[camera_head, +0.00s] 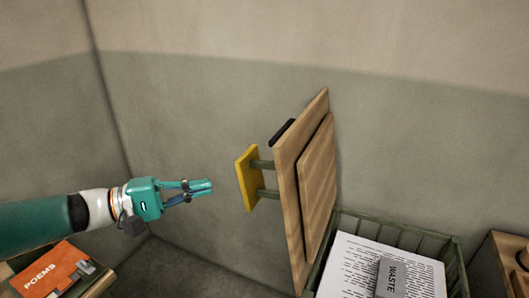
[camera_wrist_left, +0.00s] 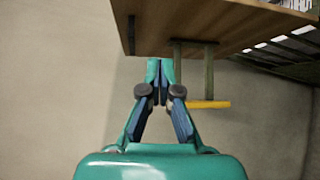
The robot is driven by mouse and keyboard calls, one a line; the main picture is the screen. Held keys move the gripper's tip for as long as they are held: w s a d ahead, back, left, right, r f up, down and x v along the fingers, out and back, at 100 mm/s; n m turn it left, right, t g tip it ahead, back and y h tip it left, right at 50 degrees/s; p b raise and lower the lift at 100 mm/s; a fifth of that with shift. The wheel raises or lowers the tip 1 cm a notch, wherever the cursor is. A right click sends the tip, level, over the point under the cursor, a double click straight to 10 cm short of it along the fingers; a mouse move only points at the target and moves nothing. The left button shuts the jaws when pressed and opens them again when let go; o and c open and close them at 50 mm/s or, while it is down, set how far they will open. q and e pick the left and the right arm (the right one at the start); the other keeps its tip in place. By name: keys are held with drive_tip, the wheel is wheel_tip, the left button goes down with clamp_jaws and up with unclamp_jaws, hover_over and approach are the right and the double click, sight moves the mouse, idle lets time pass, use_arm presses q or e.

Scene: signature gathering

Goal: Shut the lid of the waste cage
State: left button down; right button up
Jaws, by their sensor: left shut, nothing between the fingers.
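The waste cage (camera_head: 455,262) is a green slatted bin at the lower right, with printed paper and a grey WASTE tag on top. Its wooden lid (camera_head: 318,180) stands upright, open, at the cage's left side. A yellow handle plate (camera_head: 247,180) sticks out from the lid's left face on two green posts. My left gripper (camera_head: 211,187) is shut and empty, just left of the yellow plate, with a gap between. In the left wrist view the lid (camera_wrist_left: 205,25) is above the fingers (camera_wrist_left: 160,68), and the yellow plate (camera_wrist_left: 208,104) is to their right. My right gripper is not in view.
A red POEMS book (camera_head: 50,275) lies on a wooden surface at the lower left. Another wooden piece (camera_head: 500,255) stands at the right edge.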

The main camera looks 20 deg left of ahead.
use_arm(q)
wheel_tip(320, 180, up, 5)
drive_tip(key=s+t, duration=0.1)
drive_tip(key=w+d+r+p, duration=0.2)
drive_tip(key=w+d+p, duration=0.3)
drive_tip(key=d, duration=0.5)
drive_tip(key=shift+w+d+m+h, duration=0.15)
drive_tip(key=shift+w+m+h, duration=0.25)
drive_tip(key=shift+w, duration=0.3)
